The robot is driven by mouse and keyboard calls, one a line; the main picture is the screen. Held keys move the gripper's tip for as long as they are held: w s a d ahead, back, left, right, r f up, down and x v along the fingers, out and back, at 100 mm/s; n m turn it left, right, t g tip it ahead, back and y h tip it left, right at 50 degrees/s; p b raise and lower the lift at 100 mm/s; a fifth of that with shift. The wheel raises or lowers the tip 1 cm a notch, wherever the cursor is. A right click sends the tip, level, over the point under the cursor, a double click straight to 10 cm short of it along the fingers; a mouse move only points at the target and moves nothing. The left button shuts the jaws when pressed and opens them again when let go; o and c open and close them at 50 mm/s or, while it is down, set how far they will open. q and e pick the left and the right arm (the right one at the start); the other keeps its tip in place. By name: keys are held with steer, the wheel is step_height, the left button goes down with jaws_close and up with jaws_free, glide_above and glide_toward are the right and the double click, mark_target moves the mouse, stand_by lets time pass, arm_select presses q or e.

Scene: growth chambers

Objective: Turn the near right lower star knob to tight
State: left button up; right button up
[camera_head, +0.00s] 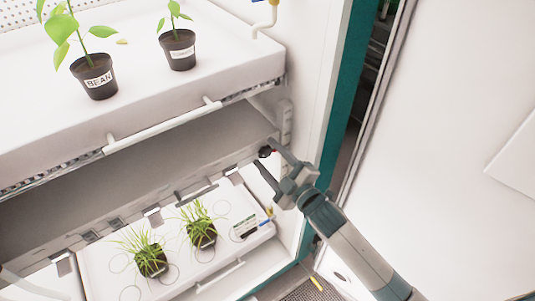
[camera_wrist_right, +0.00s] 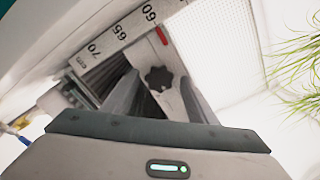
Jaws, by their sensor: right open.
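The black star knob (camera_head: 265,152) sits on the shelf support at the right side of the chamber, at the level of the grey middle shelf. In the right wrist view the knob (camera_wrist_right: 158,78) shows its lobed face between my two fingers, just beyond their tips. My right gripper (camera_head: 263,153) is open, with a finger on either side of the knob; it also shows in the right wrist view (camera_wrist_right: 157,88). I cannot tell whether the fingers touch the knob. My left gripper is not in view.
A scale with a red pointer (camera_wrist_right: 162,35) runs beside the knob. Above is a white shelf (camera_head: 150,101) with potted plants and a front rail. Below, a white tray (camera_head: 195,266) holds two grass pots. The chamber's teal door edge (camera_head: 340,95) stands right.

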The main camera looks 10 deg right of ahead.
steer(key=c, duration=1.1)
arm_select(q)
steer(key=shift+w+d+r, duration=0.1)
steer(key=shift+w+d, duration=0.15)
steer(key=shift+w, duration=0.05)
